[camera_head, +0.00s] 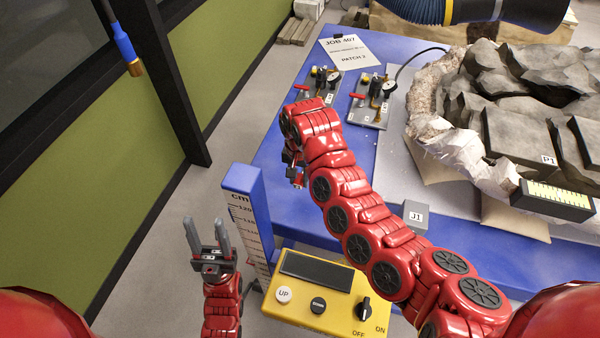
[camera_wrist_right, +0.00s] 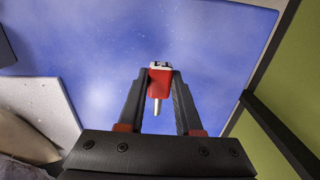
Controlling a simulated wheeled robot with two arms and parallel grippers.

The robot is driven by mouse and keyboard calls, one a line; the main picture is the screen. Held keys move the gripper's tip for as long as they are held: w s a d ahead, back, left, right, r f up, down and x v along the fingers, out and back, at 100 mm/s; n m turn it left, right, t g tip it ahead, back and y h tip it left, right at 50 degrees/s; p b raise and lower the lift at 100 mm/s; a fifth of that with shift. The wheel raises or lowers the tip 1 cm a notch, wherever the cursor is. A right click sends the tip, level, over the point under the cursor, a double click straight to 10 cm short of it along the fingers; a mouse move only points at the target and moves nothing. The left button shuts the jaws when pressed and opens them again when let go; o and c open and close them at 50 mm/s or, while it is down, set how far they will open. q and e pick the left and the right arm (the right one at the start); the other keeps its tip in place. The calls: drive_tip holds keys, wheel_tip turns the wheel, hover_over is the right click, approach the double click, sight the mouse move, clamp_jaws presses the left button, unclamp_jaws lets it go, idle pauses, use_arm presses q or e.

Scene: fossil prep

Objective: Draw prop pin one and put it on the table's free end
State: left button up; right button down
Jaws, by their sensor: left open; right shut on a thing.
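My right gripper (camera_wrist_right: 158,80) is shut on a small red-headed pin (camera_wrist_right: 160,84) with a silver shank, which I take to be prop pin one. The red head is between the fingertips, and the shank points back between the fingers. In the head view the right gripper (camera_head: 294,172) is over the left part of the blue table (camera_head: 265,160), partly hidden by its own arm. I cannot tell whether the pin touches the table. My left gripper (camera_head: 207,238) is open and empty, beside the table's near left corner, fingers upward.
Rock slabs in a plaster jacket (camera_head: 436,135) fill the table's right, one labelled P1. A grey block marked J1 (camera_head: 415,216) and two gauge plates (camera_head: 367,112) stand nearby. A yellow control box (camera_head: 335,300) and a blue height post (camera_head: 243,185) are at the front.

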sight(299, 198)
wheel_tip(299, 198, down, 6)
drive_tip(key=b, duration=0.2)
drive_tip(key=shift+w+f+b, duration=0.1)
drive_tip(key=shift+f+b, duration=0.15)
drive_tip(key=shift+b, duration=0.1)
drive_tip(key=shift+w+f, duration=0.1)
drive_tip(key=shift+f, duration=0.4)
drive_tip(key=c, duration=0.5)
unclamp_jaws()
